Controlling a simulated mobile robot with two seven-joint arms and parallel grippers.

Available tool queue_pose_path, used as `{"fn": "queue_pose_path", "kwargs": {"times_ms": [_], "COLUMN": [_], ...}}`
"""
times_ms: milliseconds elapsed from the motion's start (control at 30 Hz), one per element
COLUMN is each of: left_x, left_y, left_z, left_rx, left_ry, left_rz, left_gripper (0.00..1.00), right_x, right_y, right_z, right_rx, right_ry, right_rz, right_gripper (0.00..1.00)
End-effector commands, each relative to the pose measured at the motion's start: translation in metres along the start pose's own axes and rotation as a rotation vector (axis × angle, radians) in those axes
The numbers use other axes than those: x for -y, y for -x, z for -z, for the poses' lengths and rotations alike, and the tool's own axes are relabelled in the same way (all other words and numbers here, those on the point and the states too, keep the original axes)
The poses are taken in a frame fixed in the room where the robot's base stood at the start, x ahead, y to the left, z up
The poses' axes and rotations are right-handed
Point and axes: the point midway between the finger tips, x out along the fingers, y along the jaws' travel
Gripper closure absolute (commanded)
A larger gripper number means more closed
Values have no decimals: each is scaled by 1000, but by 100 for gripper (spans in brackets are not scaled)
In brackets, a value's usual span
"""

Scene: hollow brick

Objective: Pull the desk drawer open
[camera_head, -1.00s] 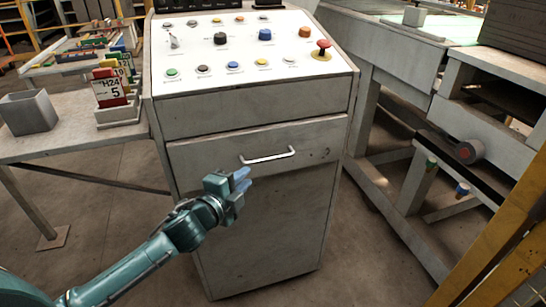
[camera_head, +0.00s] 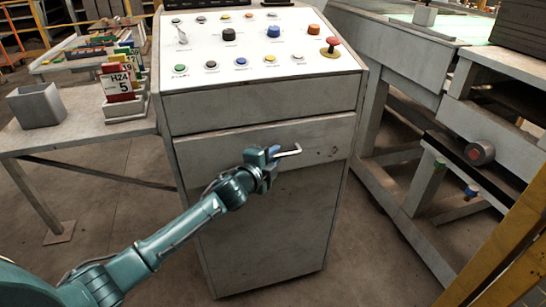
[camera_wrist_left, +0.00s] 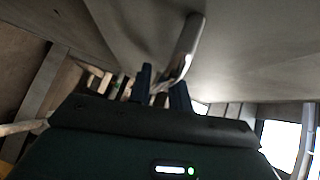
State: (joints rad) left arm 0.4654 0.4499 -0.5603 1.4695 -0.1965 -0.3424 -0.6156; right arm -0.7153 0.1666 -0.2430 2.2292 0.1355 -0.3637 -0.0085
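The desk drawer (camera_head: 215,150) is a grey front below the sloped control panel, flush with the cabinet. Its pale bar handle (camera_head: 290,152) shows only at its right end in the head view; my left gripper hides the rest. My left gripper (camera_head: 271,155) is at the left part of the handle. In the left wrist view, its two dark fingers (camera_wrist_left: 162,90) stand apart, and the handle (camera_wrist_left: 187,42) runs down into the gap between them. I cannot tell whether either finger touches it. My right gripper is in neither view.
The control panel (camera_head: 245,48) with several buttons tops the cabinet. A side table (camera_head: 75,128) on the left holds a grey bin (camera_head: 36,106) and a card holder (camera_head: 124,106). A grey workbench (camera_head: 400,62) stands close on the right. Floor in front is partly clear.

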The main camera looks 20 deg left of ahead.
Motion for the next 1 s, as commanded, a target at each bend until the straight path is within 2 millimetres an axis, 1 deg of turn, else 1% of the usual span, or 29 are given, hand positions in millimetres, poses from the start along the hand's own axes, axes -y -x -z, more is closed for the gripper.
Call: {"fn": "queue_pose_path", "kwargs": {"times_ms": [33,200,300,767,1000], "left_x": [0,0,0,0,-2], "left_y": [0,0,0,1,5], "left_z": [0,0,0,0,5], "left_rx": [0,0,0,1,1], "left_ry": [0,0,0,0,0], "left_rz": [0,0,0,-1,-3], "left_gripper": [80,94,100,100,100], "right_x": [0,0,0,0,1], "right_y": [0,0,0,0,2], "right_z": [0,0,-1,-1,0], "right_rx": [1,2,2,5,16], "right_ry": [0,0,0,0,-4], "right_rz": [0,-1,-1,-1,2], "right_gripper": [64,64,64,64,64]}}
